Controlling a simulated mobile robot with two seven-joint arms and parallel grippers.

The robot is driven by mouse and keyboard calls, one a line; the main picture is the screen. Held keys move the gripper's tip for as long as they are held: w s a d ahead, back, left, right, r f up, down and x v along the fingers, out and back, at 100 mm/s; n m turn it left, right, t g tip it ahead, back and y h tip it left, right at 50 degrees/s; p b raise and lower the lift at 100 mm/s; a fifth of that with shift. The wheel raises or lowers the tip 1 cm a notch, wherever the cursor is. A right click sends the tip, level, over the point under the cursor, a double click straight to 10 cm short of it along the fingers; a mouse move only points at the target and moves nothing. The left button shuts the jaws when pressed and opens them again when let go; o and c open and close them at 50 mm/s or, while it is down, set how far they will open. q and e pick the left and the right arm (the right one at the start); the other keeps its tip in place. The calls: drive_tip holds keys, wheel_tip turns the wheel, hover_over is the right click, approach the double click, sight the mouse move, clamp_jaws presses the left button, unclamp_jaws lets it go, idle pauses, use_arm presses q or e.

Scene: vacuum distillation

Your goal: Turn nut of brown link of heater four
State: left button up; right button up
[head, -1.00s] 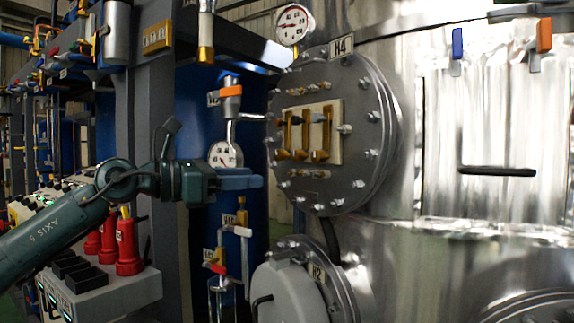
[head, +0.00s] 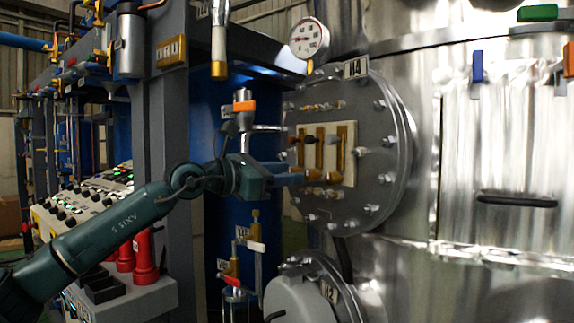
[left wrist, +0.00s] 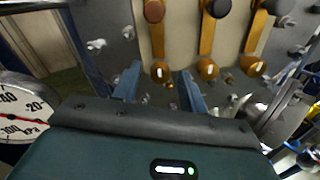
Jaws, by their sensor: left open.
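Heater four is the round bolted steel flange (head: 375,205) tagged H4 in the head view. A cream plate on it carries several upright gold-brown links, close together; which one is the brown link I cannot tell. The left wrist view shows a left link (left wrist: 158,38), a middle link (left wrist: 208,42) and a right link (left wrist: 257,42). My left gripper (head: 297,180) is open in front of the plate's lower left. In the wrist view, its fingertips (left wrist: 160,76) lie either side of the left nut; contact is unclear.
Bolts stud the flange around the plate. A pressure gauge (head: 309,38) is above it, and a valve with an orange handle (head: 243,107) is to its left. The H2 flange (head: 318,285) is below. Another gauge (left wrist: 22,112) is close at the left in the wrist view.

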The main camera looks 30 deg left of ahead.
use_arm(q)
drive_tip(key=shift+w+d, duration=0.2)
drive_tip(key=shift+w, duration=0.2)
clamp_jaws()
